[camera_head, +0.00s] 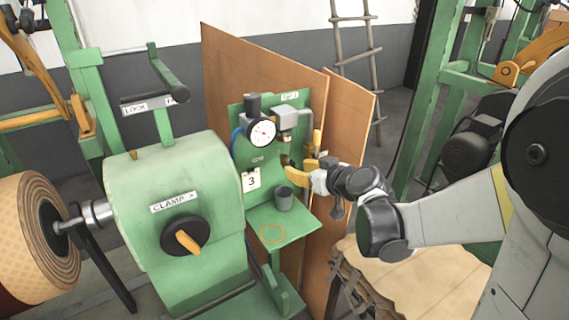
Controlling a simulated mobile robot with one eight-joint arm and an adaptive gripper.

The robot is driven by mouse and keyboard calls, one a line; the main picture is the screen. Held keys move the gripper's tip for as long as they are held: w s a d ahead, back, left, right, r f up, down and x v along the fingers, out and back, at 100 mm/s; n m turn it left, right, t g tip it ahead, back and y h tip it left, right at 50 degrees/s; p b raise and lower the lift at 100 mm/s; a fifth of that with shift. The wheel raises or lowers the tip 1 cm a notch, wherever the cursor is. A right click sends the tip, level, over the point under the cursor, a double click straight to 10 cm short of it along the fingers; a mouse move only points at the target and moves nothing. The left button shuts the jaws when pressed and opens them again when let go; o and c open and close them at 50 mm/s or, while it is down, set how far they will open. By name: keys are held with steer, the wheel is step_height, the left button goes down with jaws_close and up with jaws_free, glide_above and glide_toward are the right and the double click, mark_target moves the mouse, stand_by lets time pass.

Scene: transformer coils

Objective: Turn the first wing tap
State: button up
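A green panel (240,109) stands upright in the middle of the view, with a round dial gauge (262,132) on it. Small brass-yellow parts (295,174) show on its lower right, where the wing tap seems to be. My gripper (312,172) is at these parts, reaching in from the right. The gripper's fingers and the brass parts overlap, so I cannot tell whether they touch or how far apart the fingers are. The tap's wings are not clearly visible.
The green clamp machine (178,210) with an orange-handled knob is at left. Brown boards (222,60) stand behind the panel. A sack-like bundle (400,285) lies below my arm.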

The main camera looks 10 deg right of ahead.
mark_target(295, 168)
steer(key=shift+b+x, duration=0.35)
steer(key=shift+x, duration=1.5)
steer(key=shift+s, duration=0.1)
jaws_close()
